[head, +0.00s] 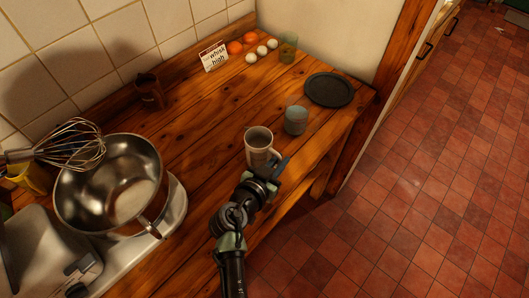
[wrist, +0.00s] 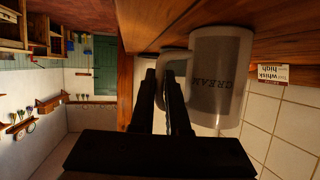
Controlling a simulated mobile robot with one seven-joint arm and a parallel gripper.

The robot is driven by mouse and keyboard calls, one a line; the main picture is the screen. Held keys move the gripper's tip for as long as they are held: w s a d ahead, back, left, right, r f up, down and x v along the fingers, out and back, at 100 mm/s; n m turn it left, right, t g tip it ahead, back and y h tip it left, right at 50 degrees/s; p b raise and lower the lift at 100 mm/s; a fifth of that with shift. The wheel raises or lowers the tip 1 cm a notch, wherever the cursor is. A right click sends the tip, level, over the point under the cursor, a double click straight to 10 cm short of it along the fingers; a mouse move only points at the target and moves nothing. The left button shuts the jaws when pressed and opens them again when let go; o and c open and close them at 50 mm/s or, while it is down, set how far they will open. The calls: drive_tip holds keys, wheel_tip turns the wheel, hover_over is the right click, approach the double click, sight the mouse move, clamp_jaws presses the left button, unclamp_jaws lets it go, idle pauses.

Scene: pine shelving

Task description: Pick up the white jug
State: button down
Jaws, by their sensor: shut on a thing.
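The white jug (head: 259,146) is upright at the front edge of the wooden counter, and I cannot see a clear gap under it. In the wrist view, which is upside down, the jug (wrist: 220,80) shows the word "CREAM" and a handle (wrist: 176,62) on its left. My gripper (head: 273,170) comes in from the front edge. In the wrist view, the fingers of my gripper (wrist: 164,82) are close together at the handle and shut on it. The exact contact is partly hidden by the fingers.
A grey-blue cup (head: 295,120) stands close behind the jug to the right. A dark round plate (head: 329,90) lies farther right. A metal bowl (head: 115,185) with a whisk (head: 75,145) is at left. Eggs, oranges, a glass and a small sign (head: 213,56) line the back.

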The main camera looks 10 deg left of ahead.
drive_tip(key=shift+r, duration=0.1)
wheel_tip(320, 180, up, 10)
idle(0.4)
idle(0.4)
